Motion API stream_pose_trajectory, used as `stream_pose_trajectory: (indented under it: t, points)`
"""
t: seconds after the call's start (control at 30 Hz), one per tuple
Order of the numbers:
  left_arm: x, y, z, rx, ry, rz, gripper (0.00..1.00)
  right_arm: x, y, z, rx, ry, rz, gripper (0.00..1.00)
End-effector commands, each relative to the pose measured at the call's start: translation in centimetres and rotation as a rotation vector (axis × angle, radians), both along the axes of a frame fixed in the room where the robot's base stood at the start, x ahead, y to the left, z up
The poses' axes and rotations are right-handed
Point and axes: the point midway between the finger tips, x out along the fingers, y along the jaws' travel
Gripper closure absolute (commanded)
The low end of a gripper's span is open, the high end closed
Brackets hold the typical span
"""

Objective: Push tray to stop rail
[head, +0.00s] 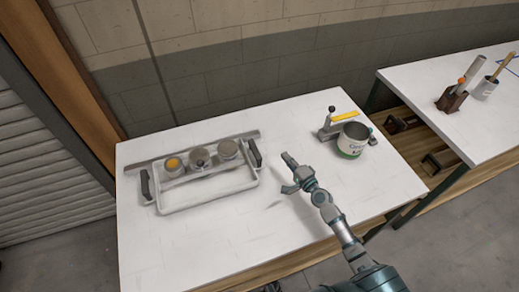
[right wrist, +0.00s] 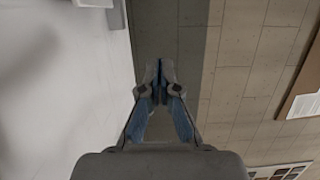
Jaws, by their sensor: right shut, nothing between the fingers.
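The white tray (head: 208,201) with black handles at its two ends lies on the left part of the white table. It holds three round containers along its back side, one with an orange top. The grey stop rail (head: 245,135) runs along the table just behind the tray; the containers hide whether tray and rail touch. My right gripper (head: 287,172) is over the table to the right of the tray, apart from it. In the right wrist view its fingers (right wrist: 158,75) are together with nothing between them. My left gripper is not in view.
A labelled can (head: 352,141) and a clamp with a yellow handle (head: 344,116) stand at the table's right rear. A second table (head: 430,85) to the right bears a brown block (head: 452,98) and a cup of tools (head: 485,88). The front of the first table is clear.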

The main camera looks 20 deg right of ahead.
Motion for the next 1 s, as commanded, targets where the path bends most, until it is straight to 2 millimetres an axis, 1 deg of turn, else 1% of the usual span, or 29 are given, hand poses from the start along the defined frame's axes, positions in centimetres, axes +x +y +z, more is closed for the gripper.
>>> stream_pose_trajectory:
  t: [0.03,0.2,0.3,0.4,0.47,0.53,0.67,0.8,0.9,0.93,1.0]
  points:
    - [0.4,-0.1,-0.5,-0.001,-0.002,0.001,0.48,0.0,0.0,-1.1,-0.001,0.004,0.0,1.0]
    - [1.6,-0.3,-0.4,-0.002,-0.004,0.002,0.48,0.0,0.1,-2.7,-0.002,0.009,0.001,1.0]
    - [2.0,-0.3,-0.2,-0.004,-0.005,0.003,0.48,0.1,0.2,-3.1,-0.003,0.01,0.001,1.0]
    - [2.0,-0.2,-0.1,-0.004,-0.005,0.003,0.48,0.7,0.4,-2.9,-0.004,0.008,0.001,1.0]
    - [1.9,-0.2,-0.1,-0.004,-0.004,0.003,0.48,1.5,0.6,-2.8,-0.003,0.008,0.001,1.0]
    - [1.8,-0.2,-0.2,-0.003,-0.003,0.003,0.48,2.6,0.8,-2.7,-0.002,0.008,0.001,1.0]
    - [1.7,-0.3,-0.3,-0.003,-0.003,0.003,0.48,5.3,1.3,-2.7,0.0,0.007,0.001,1.0]
    - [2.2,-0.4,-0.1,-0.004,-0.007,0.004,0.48,8.4,1.9,-2.9,-0.001,0.008,0.001,1.0]
    - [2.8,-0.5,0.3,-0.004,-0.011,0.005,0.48,10.2,2.5,-2.9,0.0,0.009,0.001,1.0]
    - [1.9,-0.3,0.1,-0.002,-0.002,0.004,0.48,9.9,3.1,-2.8,0.001,0.011,0.004,1.0]
    - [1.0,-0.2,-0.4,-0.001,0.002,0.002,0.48,9.9,4.1,-2.6,0.001,0.009,0.003,1.0]
